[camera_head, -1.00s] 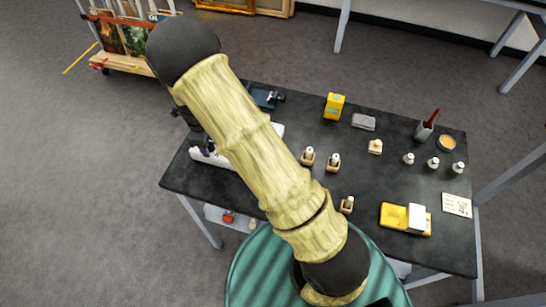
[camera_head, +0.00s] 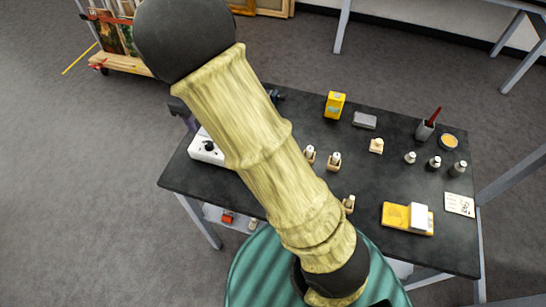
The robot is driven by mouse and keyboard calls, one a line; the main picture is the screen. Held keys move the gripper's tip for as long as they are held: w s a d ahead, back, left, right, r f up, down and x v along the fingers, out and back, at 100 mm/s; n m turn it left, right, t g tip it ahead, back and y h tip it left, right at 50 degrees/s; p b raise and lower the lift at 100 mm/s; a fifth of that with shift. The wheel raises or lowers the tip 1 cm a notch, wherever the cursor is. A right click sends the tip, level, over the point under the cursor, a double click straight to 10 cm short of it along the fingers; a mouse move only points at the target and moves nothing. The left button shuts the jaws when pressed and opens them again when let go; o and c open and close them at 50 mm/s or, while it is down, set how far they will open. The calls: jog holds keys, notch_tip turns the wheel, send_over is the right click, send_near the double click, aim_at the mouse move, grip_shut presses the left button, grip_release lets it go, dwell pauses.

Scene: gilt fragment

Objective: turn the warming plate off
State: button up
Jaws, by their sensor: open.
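The warming plate appears to be the white box with a round black knob (camera_head: 207,147) at the left end of the dark table. Its left front part with the knob shows, and the rest is hidden behind my arm. I cannot read the knob's setting.
The dark table (camera_head: 390,260) holds a yellow box (camera_head: 335,105), a grey block (camera_head: 365,120), several small bottles, a cup with a red-handled tool (camera_head: 425,130), a yellow tray (camera_head: 395,215) and a card (camera_head: 460,204). Small wooden holders stand close to my arm. Floor is clear at left.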

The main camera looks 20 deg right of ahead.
notch_tip(320, 180, up, 4)
jog(key=s+d+f+n+t+b, duration=0.1)
jog(key=s+d+f+n+b, duration=0.1)
jog(key=s+d+n, duration=0.5)
jog(key=s+d+f+n+t+b, duration=0.1)
jog(key=s+d+f+n, duration=0.3)
jog(key=n, duration=1.4)
jog(key=shift+s+d+n+b, duration=0.3)
jog(key=shift+s+d+b, duration=0.3)
jog(key=shift+s+d, duration=2.4)
